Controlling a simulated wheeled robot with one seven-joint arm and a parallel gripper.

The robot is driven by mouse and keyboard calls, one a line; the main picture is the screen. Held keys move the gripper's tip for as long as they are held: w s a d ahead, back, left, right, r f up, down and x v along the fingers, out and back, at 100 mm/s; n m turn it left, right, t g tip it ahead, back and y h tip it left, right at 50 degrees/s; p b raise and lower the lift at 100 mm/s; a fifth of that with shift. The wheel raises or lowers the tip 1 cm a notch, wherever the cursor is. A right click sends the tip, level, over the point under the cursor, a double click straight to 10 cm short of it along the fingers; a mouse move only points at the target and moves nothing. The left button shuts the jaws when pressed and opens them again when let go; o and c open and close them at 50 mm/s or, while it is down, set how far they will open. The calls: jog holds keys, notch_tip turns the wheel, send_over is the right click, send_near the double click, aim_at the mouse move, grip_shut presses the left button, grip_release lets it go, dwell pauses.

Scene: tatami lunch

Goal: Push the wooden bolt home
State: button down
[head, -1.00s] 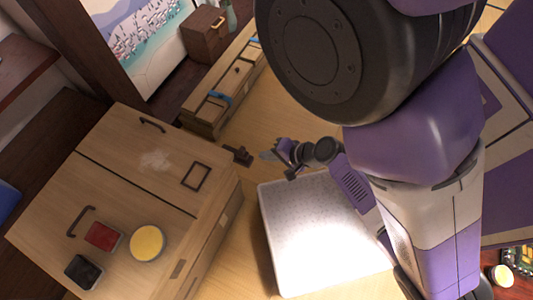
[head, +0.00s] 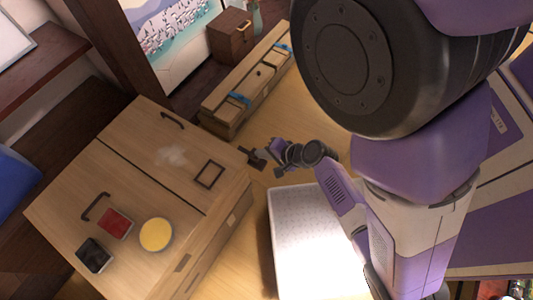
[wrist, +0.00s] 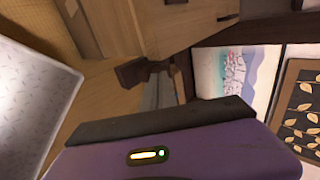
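The dark wooden bolt (head: 252,158) sticks out from the right edge of the light wooden chest (head: 130,180). In the wrist view, the bolt (wrist: 132,72) shows as a dark brown block beside the chest's pale wall. My gripper (head: 271,150) is right beside the bolt's outer end in the head view; I cannot tell whether they touch. In the wrist view, grey finger parts (wrist: 158,92) show just past the bolt's end. How far apart the fingers are is not clear. Nothing is seen held.
On the chest top are a yellow round dish (head: 156,235), a red box (head: 115,223), a black box (head: 94,255) and dark handles. A long low wooden box (head: 235,100) with blue clips lies behind. A bright white panel (head: 300,245) is below my arm.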

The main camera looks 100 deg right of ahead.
aim_at(253, 150)
jog(key=w+d, duration=0.1)
jog(key=w+d+p, duration=0.1)
jog(key=shift+w+r, duration=0.25)
jog(key=shift+w, duration=0.05)
jog(key=shift+w+d+f, duration=0.2)
jog(key=shift+w+d, duration=0.1)
jog(key=shift+w, duration=0.05)
jog(key=v, duration=0.8)
jog(key=shift+p, duration=0.4)
